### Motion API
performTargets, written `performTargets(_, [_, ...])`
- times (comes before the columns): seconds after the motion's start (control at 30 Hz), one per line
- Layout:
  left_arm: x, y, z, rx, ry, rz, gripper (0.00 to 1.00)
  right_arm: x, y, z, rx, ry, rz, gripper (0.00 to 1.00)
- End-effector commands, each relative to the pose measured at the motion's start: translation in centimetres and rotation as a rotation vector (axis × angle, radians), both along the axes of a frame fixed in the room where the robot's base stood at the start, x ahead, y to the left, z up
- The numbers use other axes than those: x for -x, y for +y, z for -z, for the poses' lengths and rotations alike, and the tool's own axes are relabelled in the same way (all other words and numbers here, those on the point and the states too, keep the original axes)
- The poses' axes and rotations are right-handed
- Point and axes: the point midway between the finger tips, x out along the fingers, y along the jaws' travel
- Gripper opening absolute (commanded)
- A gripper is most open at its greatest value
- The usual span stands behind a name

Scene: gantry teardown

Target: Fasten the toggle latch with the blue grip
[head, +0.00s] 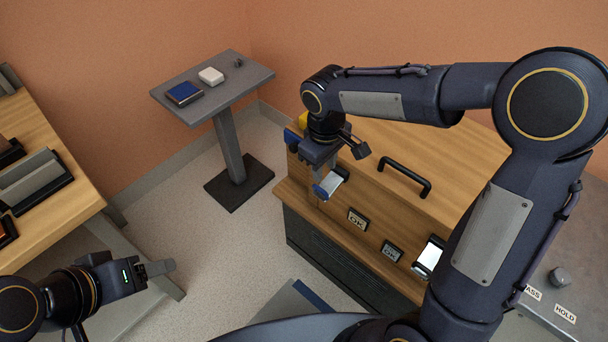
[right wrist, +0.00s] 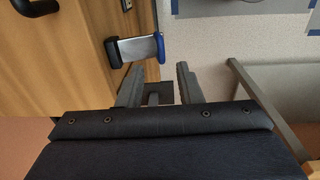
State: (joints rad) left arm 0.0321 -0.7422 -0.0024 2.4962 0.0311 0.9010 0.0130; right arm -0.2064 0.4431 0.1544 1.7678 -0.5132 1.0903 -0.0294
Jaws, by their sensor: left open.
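The toggle latch (head: 330,182) is on the front of the wooden case, near its left end, with a silver plate and a blue grip (head: 319,192). In the right wrist view its plate (right wrist: 135,50) projects out from the wood, with the blue grip (right wrist: 160,46) at the outer end. My right gripper (right wrist: 159,80) is open, its fingers apart, with the grip just beyond the fingertips. I cannot tell whether they touch. In the head view my right gripper hangs over the latch and hides part of it. My left gripper (head: 168,267) is open and empty at lower left, far from the case.
The wooden case (head: 435,185) has a black handle (head: 404,177) on top and another latch (head: 429,256) further right. A grey side table (head: 243,75) holds a blue book (head: 184,93) and a white box (head: 211,75). A wooden bench (head: 75,210) stands left.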

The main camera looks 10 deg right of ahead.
Motion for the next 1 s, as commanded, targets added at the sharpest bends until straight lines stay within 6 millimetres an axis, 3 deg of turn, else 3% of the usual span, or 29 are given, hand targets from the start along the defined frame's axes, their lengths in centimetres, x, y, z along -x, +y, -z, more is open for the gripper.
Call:
performTargets(0.6, [0.0, 0.0, 0.6, 0.0, 0.0, 0.0, 0.6, -0.6, 0.0, 7.7, 0.01, 0.009, -0.016, 0.32])
performTargets(0.97, [0.0, 0.0, 0.6, 0.0, 0.0, 0.0, 0.6, -0.7, 0.0, 8.3, 0.01, 0.006, -0.014, 0.32])
performTargets(1.0, [0.0, 0.0, 0.6, 0.0, 0.0, 0.0, 0.6, -0.7, 0.0, 8.3, 0.01, 0.006, -0.014, 0.27])
